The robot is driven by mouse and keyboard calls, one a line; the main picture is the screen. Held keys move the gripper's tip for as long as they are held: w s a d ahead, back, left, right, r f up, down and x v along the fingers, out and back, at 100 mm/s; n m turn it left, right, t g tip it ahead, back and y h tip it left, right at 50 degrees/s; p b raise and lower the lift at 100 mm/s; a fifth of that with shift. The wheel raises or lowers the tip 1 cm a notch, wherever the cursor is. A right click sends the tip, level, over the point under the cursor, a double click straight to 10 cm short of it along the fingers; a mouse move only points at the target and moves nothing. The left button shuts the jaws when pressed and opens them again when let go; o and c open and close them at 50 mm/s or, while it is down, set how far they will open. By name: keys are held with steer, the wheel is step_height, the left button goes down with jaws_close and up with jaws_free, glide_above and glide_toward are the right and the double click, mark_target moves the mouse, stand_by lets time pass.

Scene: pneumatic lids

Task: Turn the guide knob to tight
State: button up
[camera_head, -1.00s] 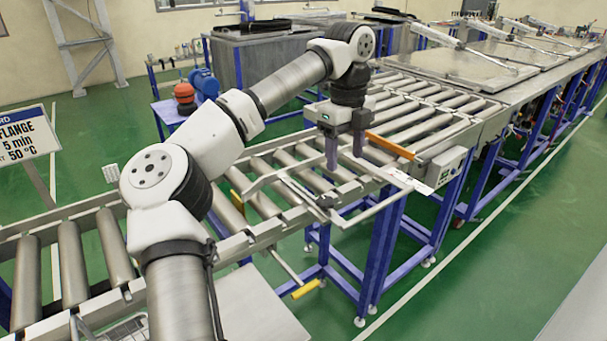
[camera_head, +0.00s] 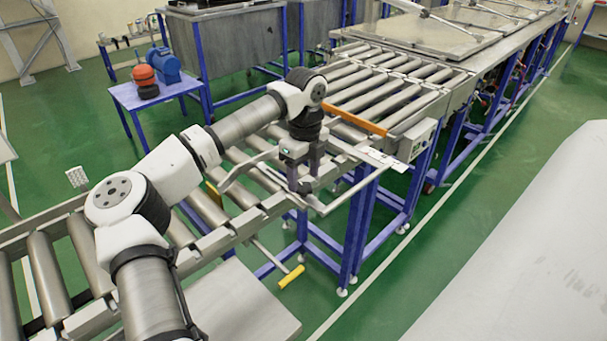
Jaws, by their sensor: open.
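My gripper (camera_head: 303,182) points down over the near side of the roller conveyor (camera_head: 232,232). Its fingers look open, at the guide bracket on the conveyor's side rail. The pale metal guide bar (camera_head: 355,188) runs from beside the fingers out to the right. The guide knob is not clearly seen; the fingers cover the spot on the bracket where a small dark part showed before. I cannot tell whether the fingers touch it or stand around it.
A yellow-ended lever (camera_head: 291,278) sticks out below the conveyor. An orange bar (camera_head: 357,123) crosses the rollers behind my gripper. A grey control box (camera_head: 417,140) sits on the frame to the right. A blue table (camera_head: 170,92) stands at the back left. Green floor is free in front.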

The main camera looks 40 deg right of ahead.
steer(key=shift+f, duration=1.1)
steer(key=c, duration=1)
